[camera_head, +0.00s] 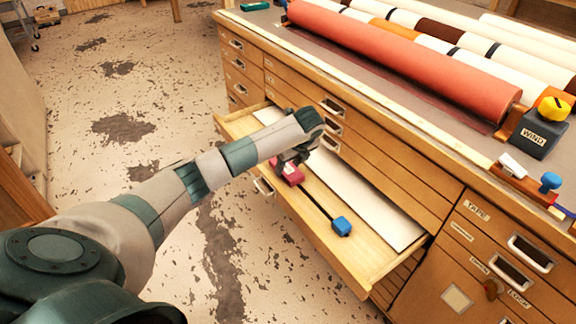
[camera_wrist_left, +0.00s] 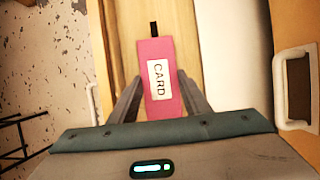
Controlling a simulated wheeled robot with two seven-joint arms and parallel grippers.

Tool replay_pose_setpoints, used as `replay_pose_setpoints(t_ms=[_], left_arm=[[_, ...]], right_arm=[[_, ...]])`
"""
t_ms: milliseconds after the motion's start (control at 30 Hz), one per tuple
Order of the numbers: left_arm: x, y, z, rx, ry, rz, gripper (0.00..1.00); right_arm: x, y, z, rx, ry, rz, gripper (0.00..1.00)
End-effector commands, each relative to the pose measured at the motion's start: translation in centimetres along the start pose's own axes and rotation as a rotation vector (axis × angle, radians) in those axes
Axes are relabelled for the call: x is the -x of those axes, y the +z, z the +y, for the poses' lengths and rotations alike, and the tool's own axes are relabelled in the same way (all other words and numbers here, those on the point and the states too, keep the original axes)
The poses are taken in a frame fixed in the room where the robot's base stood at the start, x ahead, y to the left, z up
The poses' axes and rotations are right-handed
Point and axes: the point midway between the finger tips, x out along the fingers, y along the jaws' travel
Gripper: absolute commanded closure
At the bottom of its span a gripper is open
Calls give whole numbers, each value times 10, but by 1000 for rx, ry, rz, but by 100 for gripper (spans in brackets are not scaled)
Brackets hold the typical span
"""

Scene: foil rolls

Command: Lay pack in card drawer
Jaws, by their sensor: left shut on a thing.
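The pack is a pink-red box with a white label reading CARD; it shows clearly in the left wrist view as the pack (camera_wrist_left: 155,55). In the head view the pack (camera_head: 289,172) sits under my left gripper (camera_head: 292,158), over the open drawer (camera_head: 315,222). My left gripper also shows in the left wrist view (camera_wrist_left: 158,98), shut on the pack with a finger on each side. I cannot tell whether the pack touches the drawer bottom. The drawer holds white sheets (camera_head: 370,205) along its inner side. My right gripper is not in view.
A black strip with a blue block (camera_head: 342,225) at its end lies in the drawer's front part. The cabinet top bears a red roll (camera_head: 400,55), several other rolls and a dark WIND box (camera_head: 538,132). Closed drawers with handles flank the open one.

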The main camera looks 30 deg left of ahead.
Motion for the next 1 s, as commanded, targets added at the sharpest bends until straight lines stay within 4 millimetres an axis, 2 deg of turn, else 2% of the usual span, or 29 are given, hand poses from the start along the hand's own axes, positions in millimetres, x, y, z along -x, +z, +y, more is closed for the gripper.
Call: replay_pose_setpoints(t_ms=[233, 267, 300, 333, 733, 867, 1000], left_arm=[[0, 0, 0, 0, 0, 0, 82], [0, 0, 0, 0, 0, 0, 52], [0, 0, 0, 0, 0, 0, 42], [0, 0, 0, 0, 0, 0, 38], [2, 0, 0, 0, 0, 0, 38], [11, 1, -1, -1, -2, -1, 38], [28, 0, -1, -2, -3, 0, 38]], right_arm=[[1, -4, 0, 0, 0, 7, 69], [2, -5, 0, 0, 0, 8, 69], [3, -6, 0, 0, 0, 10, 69], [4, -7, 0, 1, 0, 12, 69], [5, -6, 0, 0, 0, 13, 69], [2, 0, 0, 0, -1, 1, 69], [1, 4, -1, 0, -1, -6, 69]])
